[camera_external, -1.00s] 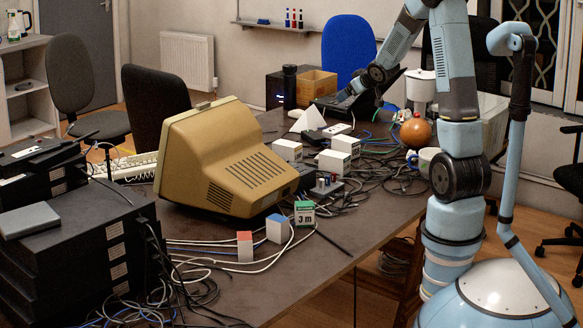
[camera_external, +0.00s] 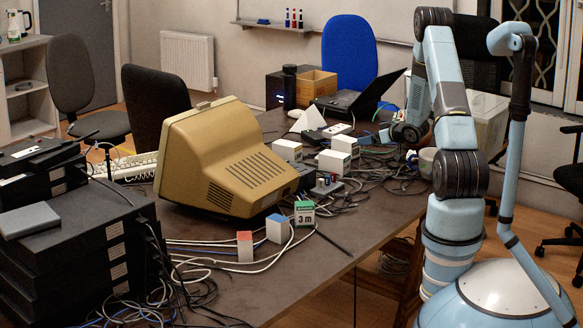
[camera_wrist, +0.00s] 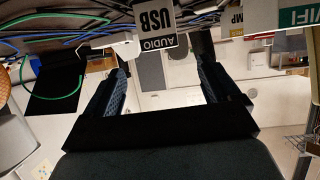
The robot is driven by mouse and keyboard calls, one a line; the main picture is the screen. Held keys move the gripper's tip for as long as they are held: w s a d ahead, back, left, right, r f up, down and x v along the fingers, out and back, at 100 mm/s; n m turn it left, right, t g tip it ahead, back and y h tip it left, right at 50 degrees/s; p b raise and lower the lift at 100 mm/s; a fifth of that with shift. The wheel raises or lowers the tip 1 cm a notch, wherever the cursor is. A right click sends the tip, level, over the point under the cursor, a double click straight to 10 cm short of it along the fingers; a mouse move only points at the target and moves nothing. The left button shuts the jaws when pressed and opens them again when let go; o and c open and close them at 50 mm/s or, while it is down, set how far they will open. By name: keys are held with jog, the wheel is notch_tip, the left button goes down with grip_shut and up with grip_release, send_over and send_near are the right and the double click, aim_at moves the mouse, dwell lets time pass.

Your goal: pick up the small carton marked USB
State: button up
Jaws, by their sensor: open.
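In the external view my gripper (camera_external: 383,137) is low over the right part of the table, to the right of a group of white cartons (camera_external: 345,145). Their lettering cannot be read there.
A carton marked AMP (camera_wrist: 233,17) and one marked WIFI (camera_wrist: 293,15) show right of the USB carton in the wrist view. Cables (camera_external: 385,175) lie tangled around the cartons. A laptop (camera_external: 355,103) stands behind, a beige monitor (camera_external: 225,160) to the left.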

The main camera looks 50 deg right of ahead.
aim_at(346, 143)
jog(key=x, duration=1.3)
jog(key=shift+w+f, duration=0.15)
jog(key=shift+w, duration=0.1)
jog(key=shift+c, duration=0.2)
jog(key=c, duration=1.1)
